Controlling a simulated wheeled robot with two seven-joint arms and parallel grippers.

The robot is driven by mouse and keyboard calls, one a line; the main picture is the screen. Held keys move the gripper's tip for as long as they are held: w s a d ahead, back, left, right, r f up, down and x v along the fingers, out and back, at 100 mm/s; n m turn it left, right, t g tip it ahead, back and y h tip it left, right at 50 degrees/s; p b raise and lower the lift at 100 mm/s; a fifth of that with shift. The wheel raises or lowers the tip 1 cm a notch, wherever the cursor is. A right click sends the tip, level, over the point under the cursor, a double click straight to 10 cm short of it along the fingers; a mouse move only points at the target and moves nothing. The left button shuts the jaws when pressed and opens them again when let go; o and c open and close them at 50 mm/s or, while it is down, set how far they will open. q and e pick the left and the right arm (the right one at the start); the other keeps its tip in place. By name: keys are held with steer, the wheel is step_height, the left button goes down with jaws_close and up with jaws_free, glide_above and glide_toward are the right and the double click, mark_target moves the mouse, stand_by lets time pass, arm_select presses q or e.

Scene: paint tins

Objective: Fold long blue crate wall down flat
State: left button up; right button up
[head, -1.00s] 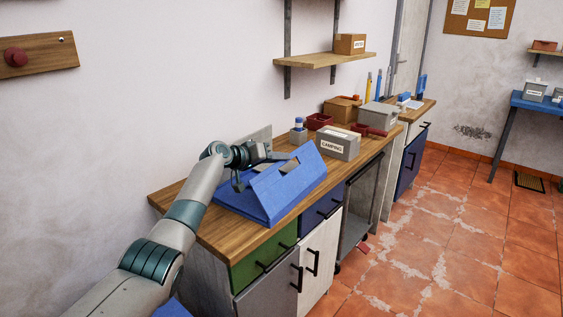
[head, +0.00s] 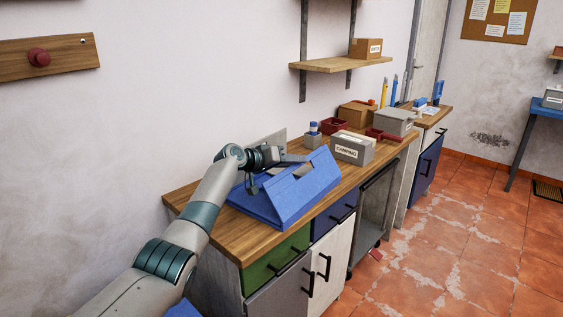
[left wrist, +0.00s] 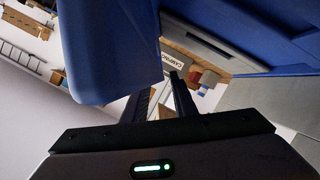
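The blue crate (head: 277,205) stands on the wooden worktop. Its long wall on the room side (head: 300,192), with a handle slot near the top, leans inward over the crate and is not flat. My left gripper (head: 279,173) is at the crate's wall side, above it and close to the leaning wall's top edge. I cannot tell whether it touches. In the left wrist view its two dark fingers (left wrist: 161,98) stand apart with a gap and nothing seen between them. A blue panel (left wrist: 110,50) passes close by the fingers. My right gripper is out of view.
A grey box labelled CAMPING (head: 352,148) stands just right of the crate, with a small blue-topped container (head: 313,135) behind it. Red trays (head: 333,126) and more boxes are further along. A shelf (head: 340,63) hangs above. Some bare worktop (head: 236,241) lies in front of the crate.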

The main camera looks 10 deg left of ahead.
arm_select(q)
steer(key=shift+a, duration=0.1)
